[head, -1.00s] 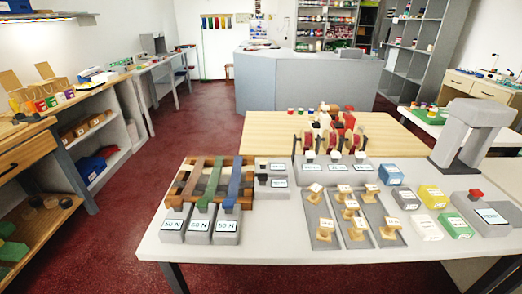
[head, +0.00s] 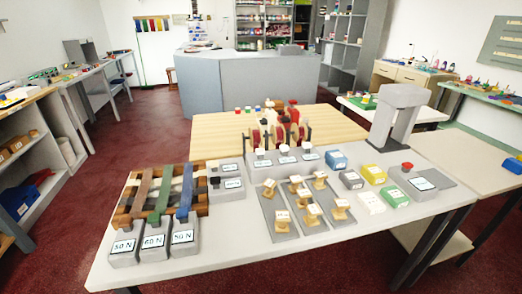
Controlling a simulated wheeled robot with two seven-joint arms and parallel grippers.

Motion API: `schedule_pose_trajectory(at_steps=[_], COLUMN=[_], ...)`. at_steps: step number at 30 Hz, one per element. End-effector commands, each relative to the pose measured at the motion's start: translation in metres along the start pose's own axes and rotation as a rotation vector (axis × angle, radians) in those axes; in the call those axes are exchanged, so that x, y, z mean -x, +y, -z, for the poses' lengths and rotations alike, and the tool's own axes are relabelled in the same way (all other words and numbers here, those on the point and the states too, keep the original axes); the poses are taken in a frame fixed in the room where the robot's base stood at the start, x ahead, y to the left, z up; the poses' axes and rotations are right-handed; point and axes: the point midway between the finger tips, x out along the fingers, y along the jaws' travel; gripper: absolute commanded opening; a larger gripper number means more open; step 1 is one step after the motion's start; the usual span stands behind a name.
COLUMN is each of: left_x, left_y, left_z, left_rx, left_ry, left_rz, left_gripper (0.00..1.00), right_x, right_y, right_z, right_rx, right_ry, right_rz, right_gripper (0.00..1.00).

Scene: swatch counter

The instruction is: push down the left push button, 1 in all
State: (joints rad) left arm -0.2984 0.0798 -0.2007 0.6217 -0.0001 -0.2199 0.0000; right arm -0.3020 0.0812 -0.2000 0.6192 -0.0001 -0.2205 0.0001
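Two push-button-like caps on grey boxes show on the light counter (head: 300,238). A black cap (head: 214,182) sits on a box with small displays, left of the middle, beside the wooden strap rack. A red cap (head: 407,167) sits on a grey box with a display (head: 421,184) at the right. Between them, several small white caps, one of them the leftmost white cap (head: 258,155), top a row of grey boxes. From this distance I cannot tell whether any cap is pressed. Neither of my grippers is in view.
The wooden rack (head: 127,205) with coloured straps and labelled weights (head: 154,243) fill the counter's left. Grey plates with wooden knobs (head: 313,213) stand in the middle. Coloured boxes (head: 373,173) and a tall grey stand (head: 398,115) are at the right. The front counter strip is bare.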

Motion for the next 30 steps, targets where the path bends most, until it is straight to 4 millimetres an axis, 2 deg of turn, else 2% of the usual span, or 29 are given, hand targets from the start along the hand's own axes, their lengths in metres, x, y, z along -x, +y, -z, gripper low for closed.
schedule_pose_trajectory(at_steps=[1, 6, 30], left_x=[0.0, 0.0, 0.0], left_y=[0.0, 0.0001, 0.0], left_z=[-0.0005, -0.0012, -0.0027], left_rx=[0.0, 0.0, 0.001], left_ry=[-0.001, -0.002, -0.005], left_rz=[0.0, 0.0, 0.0], left_gripper=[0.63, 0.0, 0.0], right_x=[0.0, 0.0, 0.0], right_y=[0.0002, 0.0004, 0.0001], right_z=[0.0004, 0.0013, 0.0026], right_rx=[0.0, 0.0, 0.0], right_ry=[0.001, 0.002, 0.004], right_rz=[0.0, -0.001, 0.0], right_gripper=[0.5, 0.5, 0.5])
